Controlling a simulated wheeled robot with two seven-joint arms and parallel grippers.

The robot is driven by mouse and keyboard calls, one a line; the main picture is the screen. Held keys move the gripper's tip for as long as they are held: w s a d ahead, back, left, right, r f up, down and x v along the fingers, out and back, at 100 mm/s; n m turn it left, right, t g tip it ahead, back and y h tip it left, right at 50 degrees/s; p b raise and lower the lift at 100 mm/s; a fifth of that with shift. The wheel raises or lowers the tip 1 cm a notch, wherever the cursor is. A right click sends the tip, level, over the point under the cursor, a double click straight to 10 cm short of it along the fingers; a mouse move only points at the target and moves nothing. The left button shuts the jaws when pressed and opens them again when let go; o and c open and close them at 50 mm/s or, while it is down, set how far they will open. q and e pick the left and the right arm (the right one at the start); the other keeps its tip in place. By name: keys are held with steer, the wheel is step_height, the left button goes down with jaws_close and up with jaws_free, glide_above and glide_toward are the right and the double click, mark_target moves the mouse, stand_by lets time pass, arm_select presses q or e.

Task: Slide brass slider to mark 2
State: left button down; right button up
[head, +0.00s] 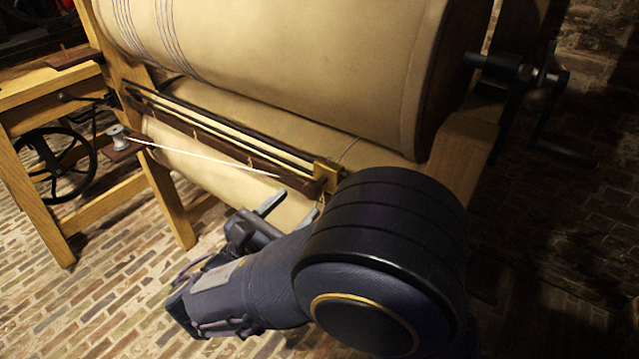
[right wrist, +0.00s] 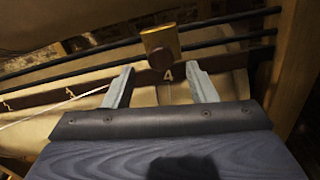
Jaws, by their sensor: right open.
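The brass slider (head: 328,174) sits at the right end of two dark rails (head: 215,127), below the big tan drum. In the right wrist view the slider (right wrist: 160,40) has a dark brown knob on its front and stands just above the mark 4 (right wrist: 168,74) on the brown strip. Other pale marks show on the strip to the left, too small to read surely. My right gripper (right wrist: 162,88) is open and empty, its fingers apart below the slider and not touching it. It also shows in the head view (head: 258,214), left of the slider. My left gripper is not visible.
A white thread runs from a grey spool (head: 118,134) at the left toward the brown strip. The tan drum (head: 290,60) hangs over the rails. A wooden post (head: 462,150) and dark crank (head: 520,72) stand right. Brick floor (head: 110,290) lies below.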

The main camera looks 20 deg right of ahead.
mark_target(308, 194)
steer(key=b+x, duration=0.1)
steer(key=x, duration=0.5)
steer(key=shift+w+d, duration=0.1)
steer(key=shift+d, duration=0.2)
jaws_close()
